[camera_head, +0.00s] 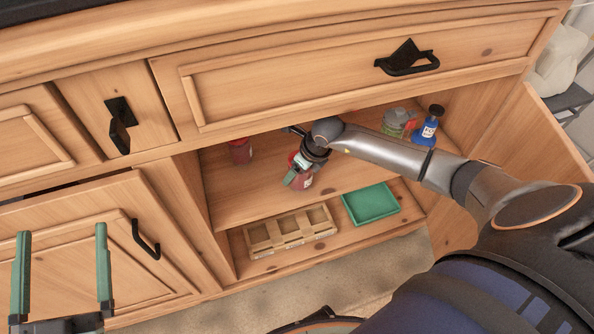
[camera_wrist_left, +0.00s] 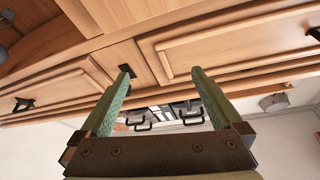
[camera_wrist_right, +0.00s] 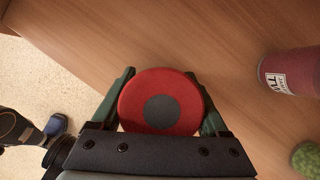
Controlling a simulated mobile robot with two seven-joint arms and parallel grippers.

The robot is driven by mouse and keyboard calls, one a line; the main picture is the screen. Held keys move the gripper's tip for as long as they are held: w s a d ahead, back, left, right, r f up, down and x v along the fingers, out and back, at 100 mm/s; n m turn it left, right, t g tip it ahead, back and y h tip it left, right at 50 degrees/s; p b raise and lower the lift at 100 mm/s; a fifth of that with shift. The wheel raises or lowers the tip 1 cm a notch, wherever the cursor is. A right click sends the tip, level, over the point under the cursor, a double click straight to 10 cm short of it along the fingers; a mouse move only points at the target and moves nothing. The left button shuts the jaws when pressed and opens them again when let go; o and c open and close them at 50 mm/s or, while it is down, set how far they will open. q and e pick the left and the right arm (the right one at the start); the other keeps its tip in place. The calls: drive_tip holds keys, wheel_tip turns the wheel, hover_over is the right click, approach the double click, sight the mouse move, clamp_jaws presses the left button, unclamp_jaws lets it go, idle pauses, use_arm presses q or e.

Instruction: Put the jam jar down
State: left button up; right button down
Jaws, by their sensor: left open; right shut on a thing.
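The jam jar (camera_head: 304,183) is dark red with a pale label, at the front of the upper shelf in the open dresser compartment. My right gripper (camera_head: 300,168) is shut on it. In the right wrist view the jar's round red top (camera_wrist_right: 150,112) with a grey centre sits between the fingers. The gripper and arm hide part of the jar, and I cannot tell whether its base touches the shelf. My left gripper (camera_head: 62,230) is open and empty, in front of the left cabinet door; its spread fingers also show in the left wrist view (camera_wrist_left: 162,75).
On the upper shelf (camera_head: 238,203), another red jar (camera_head: 241,151) stands at the back left; a grey-green jar (camera_head: 397,122) and a blue bottle (camera_head: 429,128) stand at the right. Below are a wooden divided crate (camera_head: 291,241) and a green tray (camera_head: 371,204). An open door (camera_head: 530,150) stands at the right.

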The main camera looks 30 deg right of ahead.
use_arm(q)
drive_tip(key=shift+s+r, duration=0.1)
drive_tip(key=shift+r, duration=0.2)
drive_tip(key=shift+r, duration=0.15)
use_arm(e)
unclamp_jaws()
drive_tip(key=shift+f, duration=0.1)
